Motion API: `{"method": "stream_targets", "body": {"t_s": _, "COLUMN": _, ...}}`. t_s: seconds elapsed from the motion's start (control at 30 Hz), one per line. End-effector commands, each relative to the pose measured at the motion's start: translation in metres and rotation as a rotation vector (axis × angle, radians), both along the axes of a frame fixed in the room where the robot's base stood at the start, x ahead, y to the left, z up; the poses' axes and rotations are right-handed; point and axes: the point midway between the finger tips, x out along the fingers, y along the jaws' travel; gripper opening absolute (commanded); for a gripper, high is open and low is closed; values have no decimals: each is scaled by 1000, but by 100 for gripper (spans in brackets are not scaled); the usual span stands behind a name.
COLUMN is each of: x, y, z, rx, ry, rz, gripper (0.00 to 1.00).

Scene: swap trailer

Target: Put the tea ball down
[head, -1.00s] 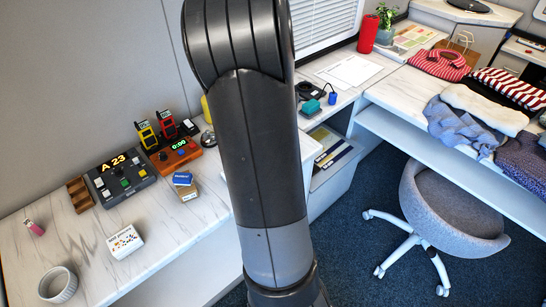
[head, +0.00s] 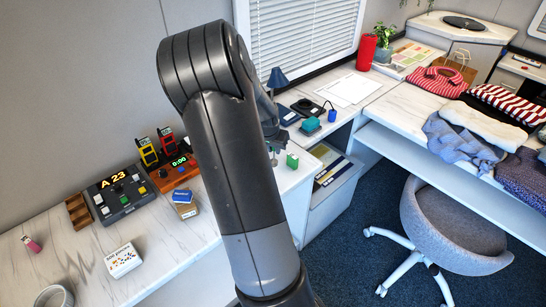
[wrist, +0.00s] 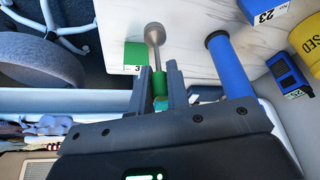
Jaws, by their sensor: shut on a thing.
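In the wrist view my gripper (wrist: 158,76) is shut on the green handle of the tea ball (wrist: 155,34). Its grey metal stem and round end stick out past the fingertips, over the white marbled counter (wrist: 190,25). A green block with a number label (wrist: 136,54) lies just beside the stem. In the head view this green block (head: 292,160) stands on the counter near its edge. My arm hides most of my gripper there. I cannot tell whether the ball touches the counter.
In the wrist view a blue rod (wrist: 229,66) lies right of my gripper, with a blue device (wrist: 287,73) and a yellow container (wrist: 309,38) farther right. A chair (head: 455,225) is at right.

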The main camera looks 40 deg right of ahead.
Motion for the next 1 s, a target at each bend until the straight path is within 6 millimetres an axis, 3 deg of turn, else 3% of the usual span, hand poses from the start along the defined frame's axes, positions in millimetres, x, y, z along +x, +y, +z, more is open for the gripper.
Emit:
{"method": "stream_targets", "body": {"t_s": 0.4, "x": 2, "y": 0, "z": -42, "rx": 1, "ry": 1, "rz": -1, "gripper": 0}}
{"method": "stream_targets", "body": {"t_s": 0.73, "x": 3, "y": 1, "z": -45, "rx": 0, "ry": 0, "rz": 0, "gripper": 0}}
{"method": "stream_targets", "body": {"t_s": 0.77, "x": 3, "y": 1, "z": -45, "rx": 0, "ry": 0, "rz": 0, "gripper": 16}}
{"method": "stream_targets", "body": {"t_s": 1.0, "x": 3, "y": 1, "z": -44, "rx": 0, "ry": 0, "rz": 0, "gripper": 36}}
